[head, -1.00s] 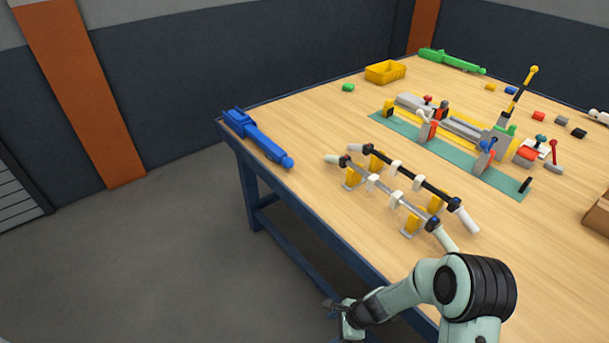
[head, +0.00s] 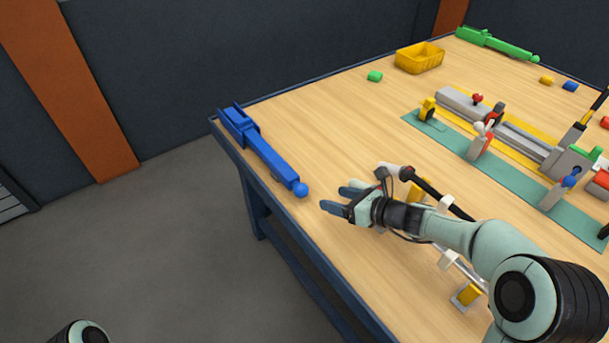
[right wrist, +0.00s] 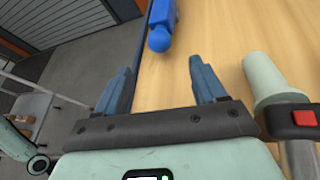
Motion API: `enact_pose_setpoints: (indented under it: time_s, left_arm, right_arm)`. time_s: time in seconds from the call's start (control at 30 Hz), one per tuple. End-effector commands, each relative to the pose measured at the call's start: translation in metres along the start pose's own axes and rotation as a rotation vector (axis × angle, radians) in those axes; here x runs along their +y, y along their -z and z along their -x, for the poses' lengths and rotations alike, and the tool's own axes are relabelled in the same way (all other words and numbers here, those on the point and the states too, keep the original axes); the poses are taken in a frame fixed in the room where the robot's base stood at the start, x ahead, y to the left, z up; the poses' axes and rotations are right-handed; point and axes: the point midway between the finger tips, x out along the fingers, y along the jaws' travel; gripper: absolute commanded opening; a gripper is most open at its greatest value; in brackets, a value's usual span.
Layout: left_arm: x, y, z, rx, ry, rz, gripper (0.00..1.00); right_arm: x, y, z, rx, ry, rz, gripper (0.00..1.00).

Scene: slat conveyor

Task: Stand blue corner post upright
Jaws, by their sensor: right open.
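The blue corner post (head: 267,155) lies flat on the table along its left edge. Its blocky end is at the far left corner and its round knob end is nearer to me. In the right wrist view the knob end of the post (right wrist: 161,36) shows ahead, past the fingertips. My right gripper (head: 337,198) is open and empty, just to the right of and nearer than the knob, not touching it. Its two blue-grey fingers stand apart in the right wrist view (right wrist: 162,80). My left gripper is not in view; only a bit of my left arm shows at the bottom left.
The wooden table (head: 330,120) is clear around the post. A rod rack with white and yellow clamps (head: 445,205) stands under and beside my right arm.

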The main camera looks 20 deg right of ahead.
Motion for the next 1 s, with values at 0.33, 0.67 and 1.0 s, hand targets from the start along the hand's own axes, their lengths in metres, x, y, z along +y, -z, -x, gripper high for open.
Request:
enact_pose_setpoints:
  time_s: [0.33, 0.67, 1.0]
  left_arm:
    - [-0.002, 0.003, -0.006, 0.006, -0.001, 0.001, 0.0]
    - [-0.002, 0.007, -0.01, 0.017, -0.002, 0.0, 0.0]
    - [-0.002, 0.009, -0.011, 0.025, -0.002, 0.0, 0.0]
  right_arm:
    - [0.001, 0.002, -0.048, 0.002, -0.005, 0.001, 0.7]
    - [0.001, 0.001, -0.113, 0.001, -0.002, 0.001, 0.7]
    - [0.0, 0.0, -0.134, 0.001, 0.0, 0.001, 0.7]
